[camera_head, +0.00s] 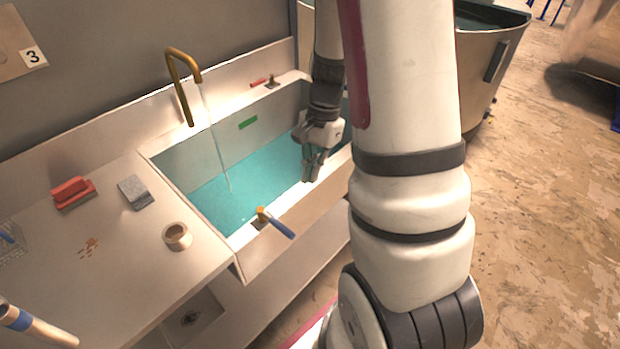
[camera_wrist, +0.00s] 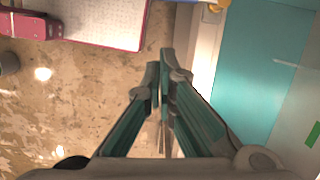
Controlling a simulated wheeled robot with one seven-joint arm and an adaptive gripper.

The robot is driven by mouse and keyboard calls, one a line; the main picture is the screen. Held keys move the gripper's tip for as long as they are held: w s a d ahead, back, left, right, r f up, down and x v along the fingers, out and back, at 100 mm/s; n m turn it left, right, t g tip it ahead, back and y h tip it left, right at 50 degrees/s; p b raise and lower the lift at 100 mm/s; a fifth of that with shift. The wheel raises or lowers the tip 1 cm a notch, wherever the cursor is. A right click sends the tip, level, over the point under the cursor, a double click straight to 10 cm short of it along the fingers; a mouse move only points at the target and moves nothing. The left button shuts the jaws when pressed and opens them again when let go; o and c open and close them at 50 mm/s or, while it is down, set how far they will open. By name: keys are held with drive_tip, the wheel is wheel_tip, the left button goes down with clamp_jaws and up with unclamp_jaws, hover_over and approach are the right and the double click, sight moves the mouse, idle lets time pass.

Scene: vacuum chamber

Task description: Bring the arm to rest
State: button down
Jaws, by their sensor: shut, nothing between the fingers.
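My gripper (camera_head: 312,172) hangs fingers-down over the right front part of the sink, close to its front rim, in the head view. In the wrist view my gripper (camera_wrist: 164,70) is shut, with its two fingers together and nothing between them. My arm is bent, with a large white link across the middle of the head view that hides part of the sink's right end. The sink (camera_head: 290,208) holds blue-green water (camera_head: 235,200).
A brass tap (camera_head: 180,85) runs water into the sink. A blue-handled tool (camera_head: 275,222) sits on the front rim. The left counter bears a red brush (camera_head: 72,192), a grey sponge (camera_head: 134,191) and a tape roll (camera_head: 177,236). A large vat (camera_head: 490,60) stands behind my arm. Floor at right is open.

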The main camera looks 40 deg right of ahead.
idle(0.5)
drive_tip(key=s+a+r+n+t+h, duration=0.1)
drive_tip(key=a+r+n, duration=0.35)
drive_tip(key=r, duration=0.35)
drive_tip(key=a+r+n+t, duration=0.1)
drive_tip(key=a+r+n, duration=0.2)
drive_tip(key=a+r, duration=0.35)
drive_tip(key=s+a+r+n+t+h, duration=0.1)
drive_tip(key=s+a+r+n+t, duration=0.3)
drive_tip(key=s+r+n, duration=0.4)
drive_tip(key=shift+s+a+r+h, duration=0.3)
drive_tip(key=shift+s+a+r, duration=0.25)
drive_tip(key=shift+a+r, duration=0.35)
